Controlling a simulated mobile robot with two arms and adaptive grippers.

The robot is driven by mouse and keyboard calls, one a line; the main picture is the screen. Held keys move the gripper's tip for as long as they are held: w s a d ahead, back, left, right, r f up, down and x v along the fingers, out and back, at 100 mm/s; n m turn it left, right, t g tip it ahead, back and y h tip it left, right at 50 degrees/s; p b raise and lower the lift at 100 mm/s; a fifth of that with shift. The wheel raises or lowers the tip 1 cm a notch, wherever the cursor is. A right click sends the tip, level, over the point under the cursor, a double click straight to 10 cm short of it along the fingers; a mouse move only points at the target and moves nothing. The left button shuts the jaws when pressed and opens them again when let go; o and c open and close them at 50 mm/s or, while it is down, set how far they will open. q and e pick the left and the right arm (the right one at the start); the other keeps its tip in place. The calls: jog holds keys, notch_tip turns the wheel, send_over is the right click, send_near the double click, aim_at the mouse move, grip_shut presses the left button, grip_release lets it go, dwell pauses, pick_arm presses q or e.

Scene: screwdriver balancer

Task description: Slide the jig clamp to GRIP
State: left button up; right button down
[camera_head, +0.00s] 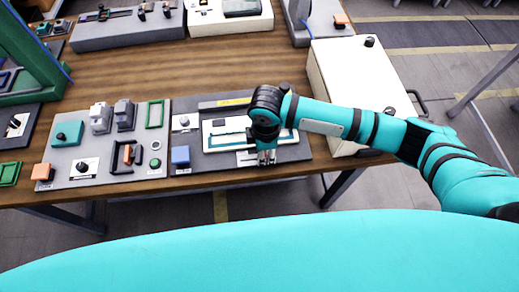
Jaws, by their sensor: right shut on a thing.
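My right gripper (266,158) points down over the dark jig plate (208,168) near the table's front edge. It is shut on a small part there, probably the jig clamp, which the fingers and wrist mostly hide. A white and teal framed piece (221,138) lies on the plate, partly behind my wrist. A blue block (180,155) stands at the plate's left front. The GRIP marking cannot be read at this size. My left gripper is not in view.
Left of the plate is a grey panel (112,172) with switches, knobs and an orange block (42,172). A white box (345,75) stands to the right, near my forearm. More devices line the back. Bare wood (200,65) lies between.

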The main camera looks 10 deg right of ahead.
aim_at(266, 154)
jog(key=c, duration=1.4)
grip_release()
jog(key=shift+d, duration=0.25)
jog(key=shift+o, duration=0.2)
notch_tip(266, 154, up, 12)
